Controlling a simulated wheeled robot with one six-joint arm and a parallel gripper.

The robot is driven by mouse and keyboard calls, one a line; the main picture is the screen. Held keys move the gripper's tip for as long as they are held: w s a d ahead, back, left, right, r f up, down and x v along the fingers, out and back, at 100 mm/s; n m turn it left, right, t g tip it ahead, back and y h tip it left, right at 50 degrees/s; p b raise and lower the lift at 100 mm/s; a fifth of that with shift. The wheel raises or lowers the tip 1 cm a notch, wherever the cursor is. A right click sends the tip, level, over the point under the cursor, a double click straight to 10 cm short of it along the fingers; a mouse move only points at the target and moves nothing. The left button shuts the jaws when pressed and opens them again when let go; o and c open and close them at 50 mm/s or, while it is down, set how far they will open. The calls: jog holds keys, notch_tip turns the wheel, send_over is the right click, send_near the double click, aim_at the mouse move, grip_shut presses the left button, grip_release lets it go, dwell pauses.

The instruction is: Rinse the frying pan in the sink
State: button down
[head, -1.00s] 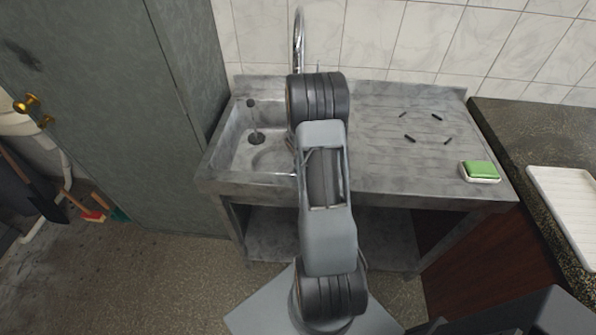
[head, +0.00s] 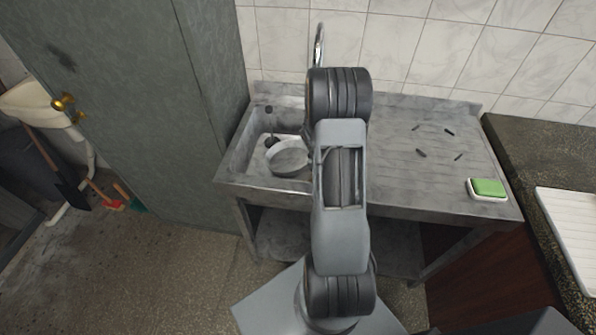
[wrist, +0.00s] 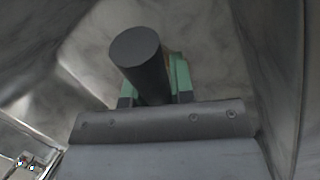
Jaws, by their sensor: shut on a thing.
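The frying pan (head: 290,158) is in the left part of the steel sink basin (head: 238,152), with its round, pale grey bowl showing beside my arm. Its handle side is hidden by the arm in the head view. In the wrist view my gripper (wrist: 155,90) is shut on a dark round handle (wrist: 137,50), with green finger pads on both sides of it. The pan's bowl cannot be made out there. The chrome tap (head: 319,45) rises behind the basin, partly hidden by my arm. The drain (head: 272,141) shows just beyond the pan.
A tall grey cabinet (head: 170,110) stands close on the left. A dark counter (head: 530,150) with a white tray (head: 575,225) is on the right.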

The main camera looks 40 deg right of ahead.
jog(key=shift+r+p, duration=4.2)
jog(key=shift+r, duration=3.45)
jog(key=shift+r, duration=1.95)
